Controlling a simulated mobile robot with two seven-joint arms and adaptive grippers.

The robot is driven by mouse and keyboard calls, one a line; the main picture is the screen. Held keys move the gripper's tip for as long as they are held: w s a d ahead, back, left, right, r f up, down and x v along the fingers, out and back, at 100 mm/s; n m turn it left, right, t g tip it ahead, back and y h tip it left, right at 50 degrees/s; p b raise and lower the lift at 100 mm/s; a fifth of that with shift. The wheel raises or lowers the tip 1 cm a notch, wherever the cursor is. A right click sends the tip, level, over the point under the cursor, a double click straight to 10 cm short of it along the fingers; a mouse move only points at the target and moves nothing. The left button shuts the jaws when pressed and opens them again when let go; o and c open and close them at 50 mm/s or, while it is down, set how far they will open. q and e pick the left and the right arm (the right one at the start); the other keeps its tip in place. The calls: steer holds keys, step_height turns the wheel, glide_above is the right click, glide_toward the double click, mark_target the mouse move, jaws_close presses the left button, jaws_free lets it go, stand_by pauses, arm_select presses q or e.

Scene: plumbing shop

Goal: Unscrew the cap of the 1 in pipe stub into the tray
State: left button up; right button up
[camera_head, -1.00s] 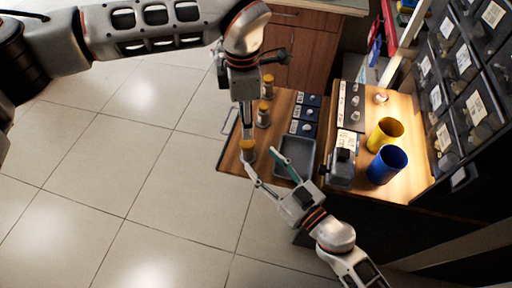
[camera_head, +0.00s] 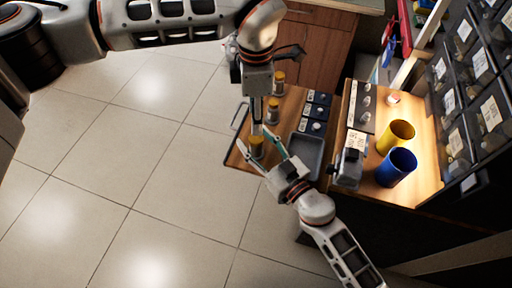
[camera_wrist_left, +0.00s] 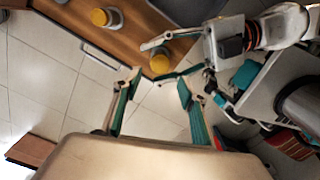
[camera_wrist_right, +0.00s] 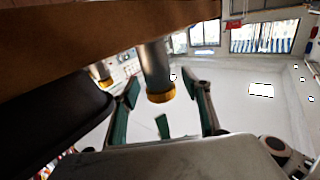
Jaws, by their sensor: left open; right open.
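Several pipe stubs with yellow-brass caps stand in a row on the wooden board. The nearest capped stub (camera_head: 256,150) is by the board's left front edge; its cap also shows in the left wrist view (camera_wrist_left: 160,64) and the right wrist view (camera_wrist_right: 160,92). My right gripper (camera_head: 255,139) is open, its fingers on either side of this stub with gaps visible. My left gripper (camera_head: 257,130) points down just above the cap; in the left wrist view its fingers (camera_wrist_left: 160,80) are apart and empty. The dark grey tray (camera_head: 305,172) lies right of the stub. Size labels are unreadable.
Two more capped stubs (camera_head: 272,108) (camera_head: 279,80) stand behind. Small dark labelled blocks (camera_head: 312,112) line the board's right side. A yellow cup (camera_head: 398,135) and blue cup (camera_head: 397,168) stand further right, before wall bins. Floor left of the board is clear.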

jaws_close()
arm_select(q)
steer(key=s+d+r+m+g+h, duration=0.25)
steer(key=d+r+h, duration=0.25)
steer(key=d, duration=0.5)
steer(key=s+d+r+m+g+h, duration=0.15)
steer(key=s+d+r+h, duration=0.3)
steer(key=d, duration=0.45)
steer(key=w+d+r+n+t+h, duration=0.1)
steer(key=w+d+r+h, duration=0.2)
steer(key=r, duration=0.2)
steer(key=w+d+r+n+t+h, duration=0.1)
steer(key=w+d+r+t+h, duration=0.15)
steer(key=r, duration=0.25)
steer(key=w+r+n+t+h, duration=0.2)
steer(key=w+r+n+t, duration=0.3)
steer(key=w, duration=0.4)
steer(key=w+a+f+n+t+y, duration=0.4)
steer(key=w+a+n+t+y, duration=0.1)
steer(key=w, duration=0.3)
steer(key=m+g+y, duration=0.3)
steer(key=g+y, duration=0.7)
steer(key=y, duration=0.2)
glide_above(256, 138)
steer(key=shift+t, duration=0.25)
step_height(256, 138, down, 21)
steer(key=shift+r, duration=0.1)
steer(key=shift+f, duration=3.85)
